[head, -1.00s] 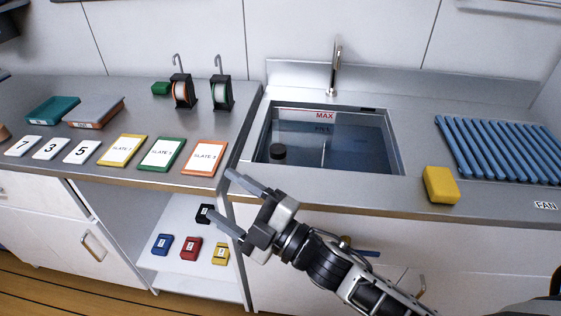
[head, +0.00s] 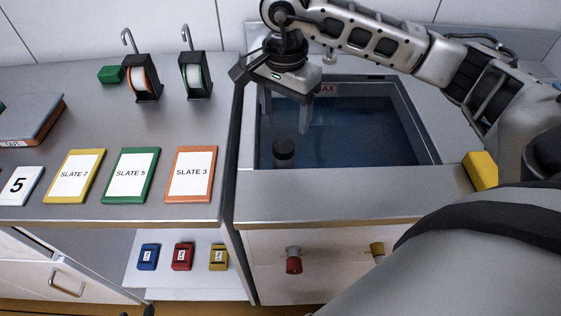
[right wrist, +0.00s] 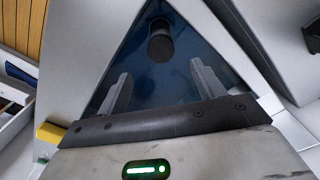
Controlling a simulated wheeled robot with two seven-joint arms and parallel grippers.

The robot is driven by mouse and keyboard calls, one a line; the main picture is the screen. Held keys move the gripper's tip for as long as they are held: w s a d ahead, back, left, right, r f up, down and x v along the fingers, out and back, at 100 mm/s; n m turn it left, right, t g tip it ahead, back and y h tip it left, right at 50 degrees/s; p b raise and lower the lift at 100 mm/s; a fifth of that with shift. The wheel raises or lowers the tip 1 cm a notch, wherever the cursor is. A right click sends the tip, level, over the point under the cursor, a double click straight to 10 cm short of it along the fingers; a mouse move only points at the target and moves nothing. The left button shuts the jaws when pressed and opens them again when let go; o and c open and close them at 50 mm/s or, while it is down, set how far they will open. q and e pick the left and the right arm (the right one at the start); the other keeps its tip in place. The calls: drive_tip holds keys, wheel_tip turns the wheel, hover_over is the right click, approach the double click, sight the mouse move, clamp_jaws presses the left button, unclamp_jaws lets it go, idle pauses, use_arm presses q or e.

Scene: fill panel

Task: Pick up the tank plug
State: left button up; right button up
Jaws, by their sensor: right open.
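The tank plug, a dark upright cylinder (head: 284,153), stands inside the blue tank (head: 345,182) near its front left. My right gripper (head: 285,118) is over the left part of the tank, fingers pointing down, open and empty. In the head view its fingertips are above and behind the plug's top, apart from it. In the right wrist view the plug (right wrist: 160,45) shows beyond the gap between the two fingers (right wrist: 160,76), roughly centred. The plug's foot is hard to see in the dark blue. My left gripper is not in view.
A yellow block (head: 480,170) sits right of the tank, beside my arm. Slates, such as the orange one (head: 190,174), and two black reel stands (head: 196,75) are on the left counter. A red knob (head: 293,261) is on the front below. The tank's steel rim surrounds the opening.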

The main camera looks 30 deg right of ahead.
sight(283, 145)
wheel_tip(283, 145, down, 12)
drive_tip(key=shift+a+f+p, duration=0.1)
drive_tip(key=shift+f+p, duration=0.05)
drive_tip(key=shift+p, duration=0.65)
drive_tip(key=shift+w, duration=0.1)
clamp_jaws()
